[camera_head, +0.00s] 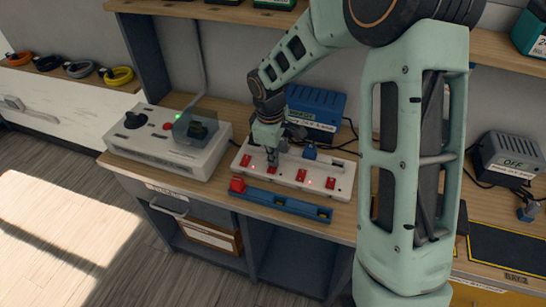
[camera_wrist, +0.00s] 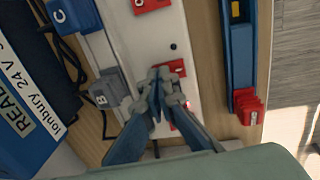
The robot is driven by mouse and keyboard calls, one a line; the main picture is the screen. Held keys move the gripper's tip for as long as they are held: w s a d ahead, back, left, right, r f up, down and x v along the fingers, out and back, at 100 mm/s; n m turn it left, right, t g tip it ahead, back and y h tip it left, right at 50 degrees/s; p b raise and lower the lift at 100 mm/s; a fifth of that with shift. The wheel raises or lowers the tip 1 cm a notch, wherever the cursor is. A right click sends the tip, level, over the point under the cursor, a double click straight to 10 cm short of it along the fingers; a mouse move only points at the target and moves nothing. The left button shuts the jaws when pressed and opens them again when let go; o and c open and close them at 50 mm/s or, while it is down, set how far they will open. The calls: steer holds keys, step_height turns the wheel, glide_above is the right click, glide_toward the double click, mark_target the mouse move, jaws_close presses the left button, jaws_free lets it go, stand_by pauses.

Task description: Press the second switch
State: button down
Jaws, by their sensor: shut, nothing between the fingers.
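A white switch panel (camera_head: 318,184) with a row of red rocker switches stands on the bench. My gripper (camera_head: 271,163) is shut and empty, pointing down at the second red switch from the left (camera_head: 273,171). In the wrist view the shut fingertips (camera_wrist: 160,77) are right over or against a red switch (camera_wrist: 177,67); I cannot tell whether they touch it. Another red switch (camera_wrist: 184,119) is partly hidden by a finger. A further red switch (camera_wrist: 151,4) is at the top edge. Small red lights glow beside switches.
A blue rail (camera_head: 283,204) with red clips (camera_head: 237,184) lies in front of the panel. A grey control box (camera_head: 165,150) is at left, a blue power unit (camera_head: 316,108) behind. Grey plug B (camera_wrist: 104,92) and blue plug C (camera_wrist: 72,16) stand on the panel's back side.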

steer(key=shift+s+f, duration=0.1)
steer(key=shift+f, duration=0.1)
steer(key=shift+s+a+r, duration=0.15)
steer(key=shift+s+a, duration=0.1)
steer(key=shift+s, duration=0.35)
steer(key=shift+r, duration=0.1)
step_height(320, 180, up, 14)
steer(key=w+p, duration=0.1)
steer(key=p, duration=0.3)
steer(key=shift+w+d, duration=0.15)
steer(key=shift+d, duration=0.1)
stand_by(0.4)
